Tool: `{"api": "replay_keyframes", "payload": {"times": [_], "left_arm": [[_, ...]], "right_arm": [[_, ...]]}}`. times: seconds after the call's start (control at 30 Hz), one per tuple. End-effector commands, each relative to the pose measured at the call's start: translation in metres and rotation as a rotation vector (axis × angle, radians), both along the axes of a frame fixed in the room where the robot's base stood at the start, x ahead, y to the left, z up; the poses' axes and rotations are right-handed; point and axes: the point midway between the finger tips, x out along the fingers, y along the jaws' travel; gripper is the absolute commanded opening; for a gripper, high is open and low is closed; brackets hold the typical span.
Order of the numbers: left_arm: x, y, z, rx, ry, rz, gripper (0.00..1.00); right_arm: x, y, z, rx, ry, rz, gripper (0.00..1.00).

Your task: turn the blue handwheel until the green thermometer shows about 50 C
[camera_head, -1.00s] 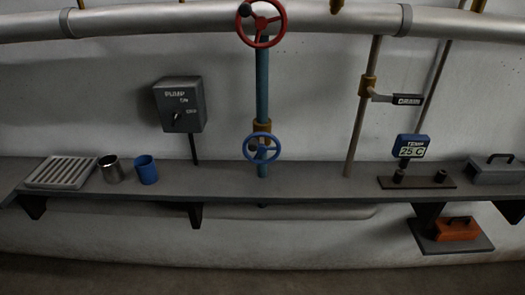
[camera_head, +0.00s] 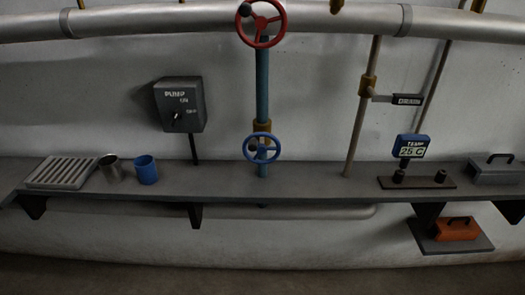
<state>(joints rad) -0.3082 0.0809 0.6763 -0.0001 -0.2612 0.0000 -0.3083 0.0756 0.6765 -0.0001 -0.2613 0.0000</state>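The blue handwheel (camera_head: 262,161) sits low on the blue vertical pipe (camera_head: 262,85), just above the shelf. A brass fitting (camera_head: 262,127) shows right above it. A thermometer display (camera_head: 412,146) stands on the right of the shelf. Its casing looks blue, not green, and it reads TEMP 25 C. A red handwheel (camera_head: 262,23) is higher on the same pipe, in front of the large horizontal pipe. Neither of my grippers is in view, and nothing touches the blue handwheel.
A pump switch box (camera_head: 180,104) hangs left of the pipe. A drain lever (camera_head: 398,98) is on the right. The shelf (camera_head: 310,182) carries a slatted rack (camera_head: 62,172), a metal cup (camera_head: 111,168), a blue cup (camera_head: 146,170) and a grey toolbox (camera_head: 497,172). An orange toolbox (camera_head: 456,229) sits lower.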

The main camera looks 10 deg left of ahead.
Motion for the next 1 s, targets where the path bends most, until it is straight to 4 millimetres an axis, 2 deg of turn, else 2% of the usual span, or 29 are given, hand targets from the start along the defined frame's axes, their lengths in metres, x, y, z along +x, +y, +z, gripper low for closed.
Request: {"api": "replay_keyframes", "payload": {"times": [0.5, 1.0], "left_arm": [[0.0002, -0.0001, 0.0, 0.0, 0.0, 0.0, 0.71], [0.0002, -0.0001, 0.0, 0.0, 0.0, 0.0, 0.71]], "right_arm": [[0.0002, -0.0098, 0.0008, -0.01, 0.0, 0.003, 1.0], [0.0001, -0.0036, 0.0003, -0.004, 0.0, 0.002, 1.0]]}}
